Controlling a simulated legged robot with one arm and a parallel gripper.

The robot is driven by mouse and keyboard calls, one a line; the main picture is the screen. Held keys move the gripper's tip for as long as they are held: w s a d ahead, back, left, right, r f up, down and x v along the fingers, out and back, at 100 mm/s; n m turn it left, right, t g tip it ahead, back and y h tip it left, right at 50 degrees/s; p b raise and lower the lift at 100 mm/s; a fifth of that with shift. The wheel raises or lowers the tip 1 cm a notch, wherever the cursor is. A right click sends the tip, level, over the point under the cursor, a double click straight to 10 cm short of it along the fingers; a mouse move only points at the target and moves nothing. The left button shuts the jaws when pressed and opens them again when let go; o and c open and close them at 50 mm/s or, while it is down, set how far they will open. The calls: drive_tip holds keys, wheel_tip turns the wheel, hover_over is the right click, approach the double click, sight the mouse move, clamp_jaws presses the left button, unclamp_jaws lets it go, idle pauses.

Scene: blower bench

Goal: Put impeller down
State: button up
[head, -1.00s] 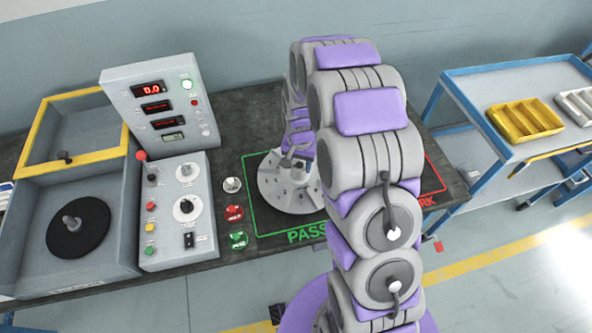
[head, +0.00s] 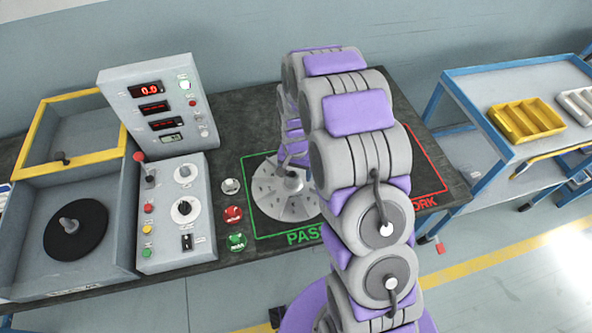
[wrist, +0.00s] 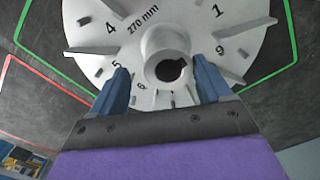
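The impeller (head: 285,205) is a light grey finned disc with a raised hub. It lies flat inside the green-outlined PASS area (head: 306,236) on the dark bench. In the wrist view the disc (wrist: 165,30) shows printed numbers, "270 mm" and a dark keyed bore in its hub. My gripper (wrist: 163,82) has its two blue fingers spread on either side of the hub's near side, with a visible gap on the left. In the head view my arm hides the right part of the PASS area, and the fingertips are hard to make out.
A control panel (head: 175,215) with a display box stands left of the PASS area, with several buttons between. Left of it is an open yellow-rimmed chamber (head: 30,225) with a black disc. A red-outlined area lies right, partly hidden. A blue cart (head: 520,75) with trays stands farther right.

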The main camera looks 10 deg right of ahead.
drive_tip(key=shift+a, duration=0.85)
drive_tip(key=shift+d+r, duration=0.2)
drive_tip(key=shift+r, duration=0.35)
drive_tip(key=s+d+r+n+p, duration=0.1)
drive_tip(key=s+r+p, duration=0.35)
drive_tip(key=r, duration=1.25)
drive_tip(key=s+r+n+g+b, duration=0.1)
drive_tip(key=s+r, duration=0.4)
drive_tip(key=s, duration=1)
drive_tip(key=s+r+n, duration=0.4)
drive_tip(key=s+r, duration=0.1)
drive_tip(key=s, duration=0.9)
drive_tip(key=shift+s+a+g+b, duration=0.4)
